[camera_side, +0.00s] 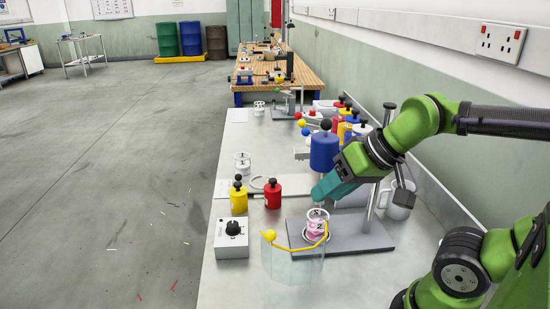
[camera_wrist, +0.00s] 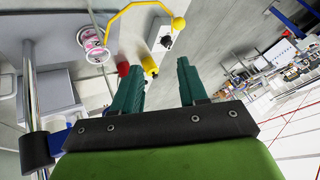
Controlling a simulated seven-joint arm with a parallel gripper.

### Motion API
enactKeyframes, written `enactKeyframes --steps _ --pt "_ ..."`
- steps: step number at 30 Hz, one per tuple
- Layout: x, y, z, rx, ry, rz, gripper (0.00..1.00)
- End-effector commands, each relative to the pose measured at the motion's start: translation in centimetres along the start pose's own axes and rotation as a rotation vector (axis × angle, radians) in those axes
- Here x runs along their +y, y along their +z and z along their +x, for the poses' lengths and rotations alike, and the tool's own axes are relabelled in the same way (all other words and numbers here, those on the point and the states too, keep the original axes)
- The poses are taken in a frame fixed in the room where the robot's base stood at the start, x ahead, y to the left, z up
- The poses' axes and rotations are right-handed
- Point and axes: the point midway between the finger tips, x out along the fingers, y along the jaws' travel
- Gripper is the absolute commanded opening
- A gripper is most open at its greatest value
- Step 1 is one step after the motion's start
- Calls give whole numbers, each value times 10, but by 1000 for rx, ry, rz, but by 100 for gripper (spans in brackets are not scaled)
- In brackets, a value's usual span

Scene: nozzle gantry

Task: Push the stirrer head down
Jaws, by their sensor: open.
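The stirrer head (camera_side: 325,152) is a blue cylinder with a black knob on top, held up beside a metal post (camera_side: 372,200) on a grey base plate (camera_side: 350,238). A small jar with pink contents (camera_side: 316,226) stands on the plate below it. My gripper (camera_side: 322,192) has teal fingers and is beside the lower part of the head, on its right; I cannot tell whether they touch. In the wrist view my gripper (camera_wrist: 158,76) is open with nothing between the fingers, and the jar (camera_wrist: 93,42) is at upper left. The head is mostly hidden there.
A clear vessel with a yellow handle (camera_side: 296,251) stands in front of the plate. A white control box with a black knob (camera_side: 231,238), a yellow bottle (camera_side: 238,199) and a red bottle (camera_side: 272,193) stand left. Several coloured bottles crowd behind. A grey mug (camera_side: 400,204) is right of the post.

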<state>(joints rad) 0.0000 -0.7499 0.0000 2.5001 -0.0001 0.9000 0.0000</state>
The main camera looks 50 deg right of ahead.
Motion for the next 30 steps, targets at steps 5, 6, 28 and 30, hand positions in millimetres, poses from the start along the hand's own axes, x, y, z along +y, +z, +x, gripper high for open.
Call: enactKeyframes --steps 5,6,28,30 --pt "-4 5 4 -25 -4 -20 54" --pt "-9 10 10 -53 -2 -44 54" --pt "8 -8 0 -1040 1167 -2309 54" --pt "-8 -19 -9 -1115 1302 -2411 54"
